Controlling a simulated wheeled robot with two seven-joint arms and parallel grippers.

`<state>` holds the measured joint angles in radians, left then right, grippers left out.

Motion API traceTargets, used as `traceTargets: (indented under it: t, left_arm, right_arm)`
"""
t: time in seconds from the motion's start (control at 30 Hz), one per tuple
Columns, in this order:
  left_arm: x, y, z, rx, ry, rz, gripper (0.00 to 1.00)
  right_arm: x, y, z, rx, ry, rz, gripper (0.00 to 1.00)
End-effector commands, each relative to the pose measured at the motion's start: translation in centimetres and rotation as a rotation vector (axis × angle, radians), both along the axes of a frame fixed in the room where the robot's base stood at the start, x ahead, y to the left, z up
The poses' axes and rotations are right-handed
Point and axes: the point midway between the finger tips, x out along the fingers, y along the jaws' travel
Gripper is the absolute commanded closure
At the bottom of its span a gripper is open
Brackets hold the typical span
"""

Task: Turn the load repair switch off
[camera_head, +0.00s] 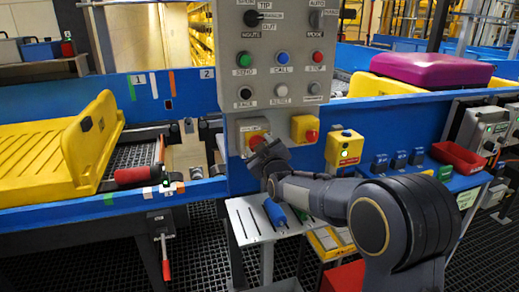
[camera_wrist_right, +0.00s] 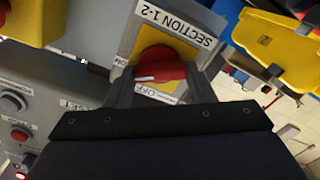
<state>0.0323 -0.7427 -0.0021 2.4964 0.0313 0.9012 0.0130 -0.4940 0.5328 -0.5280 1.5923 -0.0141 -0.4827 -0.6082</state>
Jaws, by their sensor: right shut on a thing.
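A red rotary switch (camera_head: 257,140) sits on a yellow plate at the lower left of the grey control panel (camera_head: 232,58). It also shows in the right wrist view (camera_wrist_right: 158,66), on a plate that reads "SECTION 1-2" and "OFF". I cannot read a "load repair" label. My right gripper (camera_head: 265,148) is at this switch, with its fingers on either side of the red knob, shut on it. The gripper partly hides the knob and plate in the head view. My left gripper is not in view.
A second red knob on yellow (camera_head: 307,130) is just right of the switch. A yellow box (camera_head: 345,148) hangs farther right. A grey shelf with a blue-handled tool (camera_head: 274,212) lies below. A yellow tray (camera_head: 90,148) stands on the left conveyor.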

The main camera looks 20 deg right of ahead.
Motion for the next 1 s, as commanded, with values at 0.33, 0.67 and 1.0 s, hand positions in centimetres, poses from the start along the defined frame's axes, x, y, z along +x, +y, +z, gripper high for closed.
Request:
traceTargets:
  t: [0.33, 0.67, 1.0]
  left_arm:
    - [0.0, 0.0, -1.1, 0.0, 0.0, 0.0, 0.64]
    - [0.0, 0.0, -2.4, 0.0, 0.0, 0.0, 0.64]
    - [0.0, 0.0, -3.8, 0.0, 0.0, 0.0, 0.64]
  right_arm:
    - [0.0, 0.2, -0.2, -0.332, -0.011, 0.001, 0.74]
    - [0.0, 0.3, -0.4, -0.644, -0.022, 0.002, 0.74]
    - [0.0, 0.3, -0.5, -0.905, -0.03, 0.002, 0.74]
